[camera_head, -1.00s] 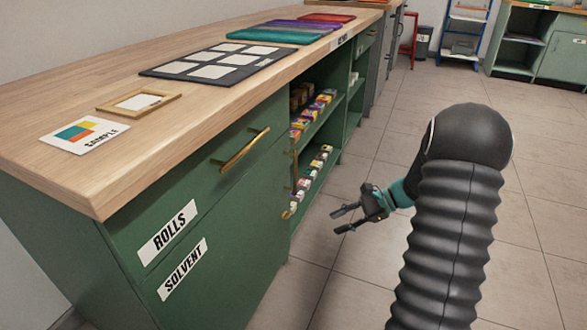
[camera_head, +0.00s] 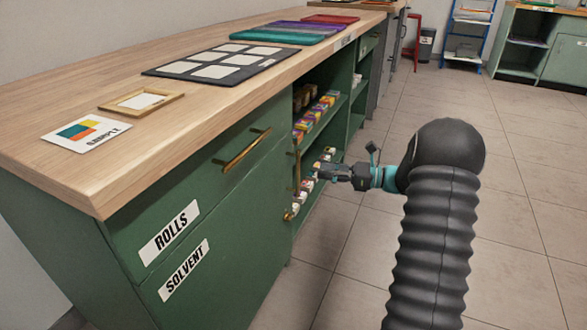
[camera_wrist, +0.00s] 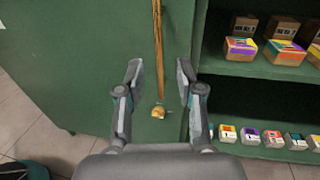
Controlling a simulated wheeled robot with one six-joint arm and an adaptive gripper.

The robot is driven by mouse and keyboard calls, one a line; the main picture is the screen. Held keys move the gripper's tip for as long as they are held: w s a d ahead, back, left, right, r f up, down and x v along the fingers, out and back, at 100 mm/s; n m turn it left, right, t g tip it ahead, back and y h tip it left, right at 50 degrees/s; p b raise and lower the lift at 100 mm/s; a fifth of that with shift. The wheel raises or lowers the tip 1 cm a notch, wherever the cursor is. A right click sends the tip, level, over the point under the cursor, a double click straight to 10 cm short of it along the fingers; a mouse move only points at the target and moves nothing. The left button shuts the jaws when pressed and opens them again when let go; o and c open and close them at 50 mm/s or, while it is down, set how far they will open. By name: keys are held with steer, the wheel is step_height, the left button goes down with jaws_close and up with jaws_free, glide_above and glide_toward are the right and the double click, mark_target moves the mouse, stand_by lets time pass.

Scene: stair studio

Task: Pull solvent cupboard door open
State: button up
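The green solvent cupboard door (camera_head: 235,255) is closed below the drawer and carries a SOLVENT label (camera_head: 183,270). Its vertical brass handle (camera_head: 297,172) is near the door's right edge; a round brass knob (camera_head: 288,215) sits below it. My gripper (camera_head: 318,171) is close to the handle, on its right in the head view. In the wrist view my gripper (camera_wrist: 157,80) is open, with one finger on each side of the handle's lower part (camera_wrist: 159,75). The knob (camera_wrist: 158,112) also shows between the fingers. I see no contact with the handle.
An open shelf (camera_wrist: 260,68) with several small boxes (camera_wrist: 285,47) adjoins the door on the right. The ROLLS drawer (camera_head: 205,175) with its brass handle (camera_head: 240,152) is above the door. The tiled floor (camera_head: 325,285) in front is clear.

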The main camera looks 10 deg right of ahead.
steer(key=x, duration=0.8)
steer(key=shift+w+a, duration=0.1)
steer(key=shift+a, duration=0.25)
jaws_close()
